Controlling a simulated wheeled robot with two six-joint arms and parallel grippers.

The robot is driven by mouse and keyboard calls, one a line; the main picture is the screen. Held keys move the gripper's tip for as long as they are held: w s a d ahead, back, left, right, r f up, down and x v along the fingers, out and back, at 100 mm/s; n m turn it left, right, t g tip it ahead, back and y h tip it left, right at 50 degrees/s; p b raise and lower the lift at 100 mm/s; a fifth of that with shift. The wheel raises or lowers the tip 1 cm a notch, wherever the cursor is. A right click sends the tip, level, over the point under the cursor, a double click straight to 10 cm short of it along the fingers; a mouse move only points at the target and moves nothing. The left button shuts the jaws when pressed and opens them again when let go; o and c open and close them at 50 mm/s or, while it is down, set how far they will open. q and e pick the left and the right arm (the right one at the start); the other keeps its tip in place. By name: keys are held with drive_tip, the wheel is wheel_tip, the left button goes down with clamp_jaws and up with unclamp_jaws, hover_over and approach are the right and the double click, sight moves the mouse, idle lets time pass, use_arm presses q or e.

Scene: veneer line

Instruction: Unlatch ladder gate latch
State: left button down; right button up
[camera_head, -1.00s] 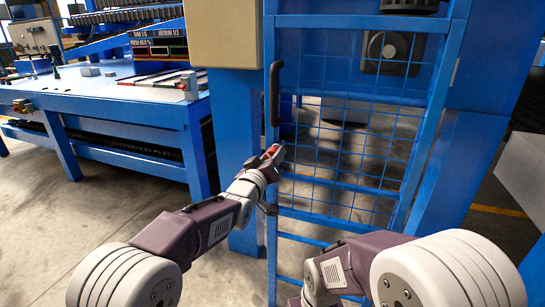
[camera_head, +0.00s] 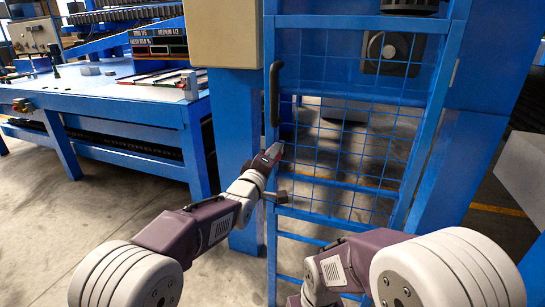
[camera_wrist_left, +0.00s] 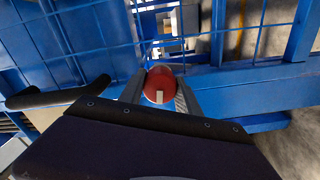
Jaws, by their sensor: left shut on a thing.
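The blue mesh ladder gate (camera_head: 443,75) stands upright in front of me in the head view. My left gripper (camera_head: 276,150) is at its left frame post, below the black handle. In the left wrist view, a round red knob (camera_wrist_left: 160,84) with a small pale mark sits between the fingers of my left gripper (camera_wrist_left: 160,92), which is shut on it. The knob is hidden by the gripper in the head view. The rest of the latch cannot be made out. My right arm shows at the bottom of the head view, but its gripper does not.
A black handle (camera_head: 274,93) is on the gate's left post, above my left gripper; it also shows in the left wrist view (camera_wrist_left: 55,95). A blue workbench (camera_head: 120,108) stands at the left. A beige box (camera_head: 226,33) hangs beside the gate.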

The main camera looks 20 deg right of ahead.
idle(0.5)
use_arm(q)
drive_tip(key=c, duration=0.9)
unclamp_jaws()
drive_tip(key=shift+o, duration=0.2)
drive_tip(key=v, duration=0.9)
